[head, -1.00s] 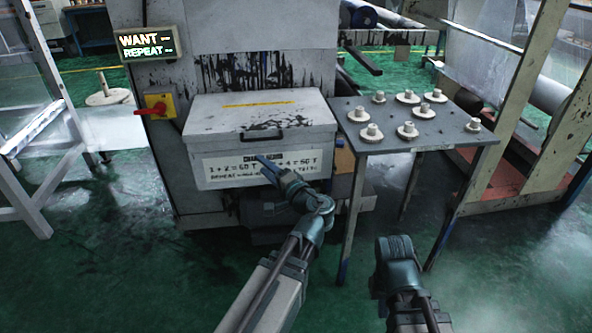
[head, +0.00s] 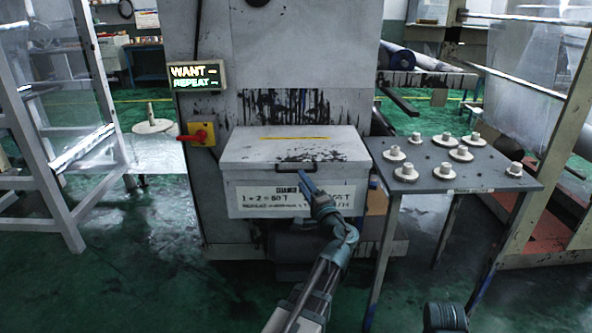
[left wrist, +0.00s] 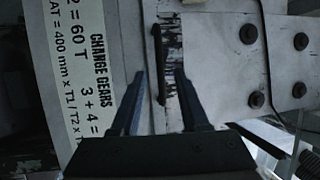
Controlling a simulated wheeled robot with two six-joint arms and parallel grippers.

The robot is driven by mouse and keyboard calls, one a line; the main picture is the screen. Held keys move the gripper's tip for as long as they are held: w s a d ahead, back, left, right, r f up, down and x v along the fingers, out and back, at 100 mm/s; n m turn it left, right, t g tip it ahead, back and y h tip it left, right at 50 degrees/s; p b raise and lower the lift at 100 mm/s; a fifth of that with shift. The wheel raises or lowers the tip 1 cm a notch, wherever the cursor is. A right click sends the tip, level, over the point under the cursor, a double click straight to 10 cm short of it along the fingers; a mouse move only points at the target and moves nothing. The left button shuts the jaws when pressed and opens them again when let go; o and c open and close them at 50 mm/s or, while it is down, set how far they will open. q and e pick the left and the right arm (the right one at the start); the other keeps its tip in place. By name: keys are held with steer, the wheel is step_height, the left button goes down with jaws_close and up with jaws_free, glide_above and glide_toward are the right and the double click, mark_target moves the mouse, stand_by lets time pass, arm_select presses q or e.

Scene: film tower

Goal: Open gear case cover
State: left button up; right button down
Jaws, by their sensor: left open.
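The gear case (head: 240,203) is a grey-white box on the front of a machine, with a lettered label on its front. Its cover (head: 260,150) is shut, with a yellow strip and dark stains on top. A dark handle (head: 262,170) runs along the cover's front edge; in the left wrist view the handle (left wrist: 158,60) appears between the finger lines. My left gripper (head: 303,177) is open and empty in front of the handle; its fingers (left wrist: 162,98) show in the left wrist view. I cannot tell whether they touch the handle. Of my right arm only a joint shows.
A grey table (head: 440,173) with several pale gears stands right of the case. A red switch (head: 197,134) on a yellow plate and a lit sign (head: 197,76) are on the left. A metal frame (head: 40,150) stands far left. The green floor in front is open.

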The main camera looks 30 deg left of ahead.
mark_target(296, 171)
arm_select(q)
steer(key=x, duration=0.6)
steer(key=shift+p, duration=0.4)
jaws_close()
steer(key=shift+f, duration=0.1)
stand_by(0.9)
